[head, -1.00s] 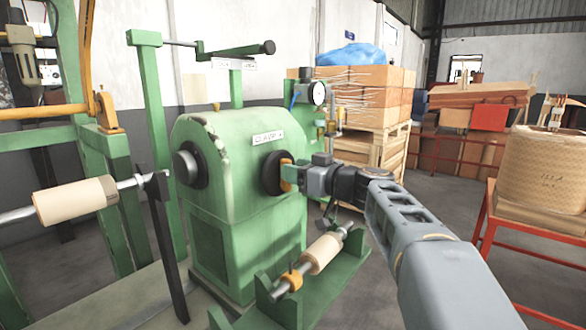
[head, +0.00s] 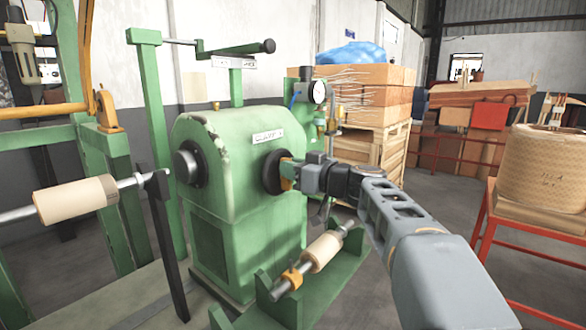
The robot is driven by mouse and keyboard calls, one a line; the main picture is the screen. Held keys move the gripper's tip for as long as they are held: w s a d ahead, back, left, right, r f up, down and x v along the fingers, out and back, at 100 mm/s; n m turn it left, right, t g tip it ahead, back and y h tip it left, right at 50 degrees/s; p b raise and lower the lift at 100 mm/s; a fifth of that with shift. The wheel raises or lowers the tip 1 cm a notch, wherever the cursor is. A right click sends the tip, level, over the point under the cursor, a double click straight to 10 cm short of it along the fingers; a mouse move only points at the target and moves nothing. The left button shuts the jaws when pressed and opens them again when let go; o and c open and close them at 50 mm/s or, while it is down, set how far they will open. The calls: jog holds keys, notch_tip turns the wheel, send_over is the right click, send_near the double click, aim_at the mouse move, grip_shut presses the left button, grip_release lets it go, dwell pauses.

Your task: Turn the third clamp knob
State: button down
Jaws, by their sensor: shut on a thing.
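The clamp knob is a black round disc (head: 271,172) on the right face of the green machine housing (head: 235,200), below a small white label (head: 268,137) that seems to read CLAMP; its number is too small to read. My gripper (head: 290,174) is at the knob's front, shut on its small orange-brown grip, which is mostly hidden by the jaws. Another black round fitting (head: 187,167) sits on the left face of the housing.
A green stand with a small tan roll (head: 322,252) lies below my arm. A larger tan roll (head: 76,200) on a shaft is at left. A red-framed stand with a wound coil (head: 545,170) is at right. Boxes (head: 370,85) stand on a wooden crate behind.

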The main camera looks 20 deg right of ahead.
jog(key=shift+m+b, duration=0.3)
jog(key=shift+w+d+f+m+p, duration=0.1)
jog(key=shift+f+m+p, duration=0.55)
jog(key=shift+m, duration=4.6)
jog(key=shift+w+d+f+m+p, duration=0.1)
jog(key=shift+f+m+p, duration=0.55)
jog(key=shift+m, duration=4.55)
jog(key=shift+d+f+m+p, duration=0.1)
jog(key=shift+f+m+p, duration=0.55)
jog(key=shift+m, duration=4.6)
jog(key=c, duration=1)
grip_release()
jog(key=shift+c, duration=0.2)
